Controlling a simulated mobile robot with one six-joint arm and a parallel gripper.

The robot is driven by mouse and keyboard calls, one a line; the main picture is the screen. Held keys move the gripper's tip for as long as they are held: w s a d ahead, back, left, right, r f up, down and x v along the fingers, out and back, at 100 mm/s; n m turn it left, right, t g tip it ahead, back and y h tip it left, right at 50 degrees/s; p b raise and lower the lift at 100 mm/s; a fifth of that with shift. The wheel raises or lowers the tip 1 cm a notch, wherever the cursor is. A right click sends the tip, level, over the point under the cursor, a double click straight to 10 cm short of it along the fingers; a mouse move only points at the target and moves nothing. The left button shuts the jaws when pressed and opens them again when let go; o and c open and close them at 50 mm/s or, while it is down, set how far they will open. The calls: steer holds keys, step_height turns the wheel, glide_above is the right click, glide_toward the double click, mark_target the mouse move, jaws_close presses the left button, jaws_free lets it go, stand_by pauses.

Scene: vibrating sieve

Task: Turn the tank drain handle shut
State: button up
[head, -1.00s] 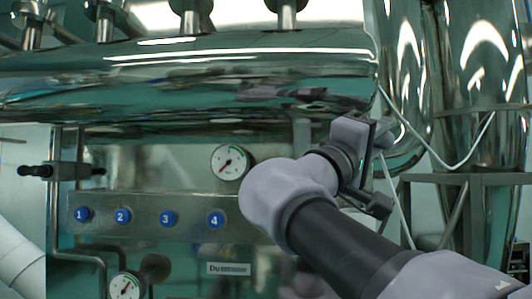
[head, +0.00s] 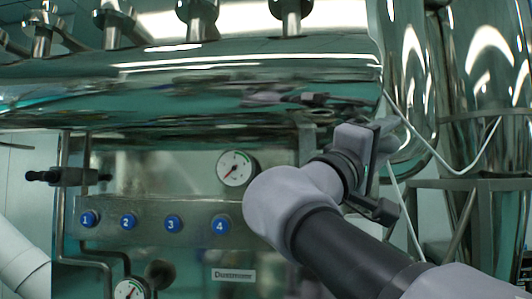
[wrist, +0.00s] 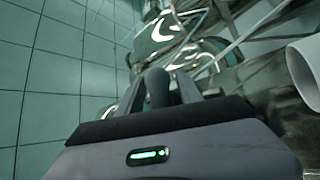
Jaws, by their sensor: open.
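My gripper (head: 392,132) is at the right of the head view, in front of the right end of the big shiny tank (head: 250,75), pointing away, so its fingertips are mostly hidden there. In the wrist view my gripper (wrist: 160,85) has its two fingers apart. A dark rounded piece stands between them; I cannot tell whether it is a handle or part of the gripper. I cannot make out the tank drain handle for certain. A black-ended valve bar (head: 65,176) sits on a pipe at the left, well away from my gripper.
A panel with blue numbered buttons (head: 171,223) and a pressure gauge (head: 236,168) is left of my arm. A second gauge (head: 130,290) is lower. Metal frame legs (head: 470,215) stand at right. A white pipe end (wrist: 305,70) is at the wrist view's right.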

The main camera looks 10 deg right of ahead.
steer(key=b+v, duration=0.4)
steer(key=v, duration=1.3)
steer(key=shift+s, duration=0.1)
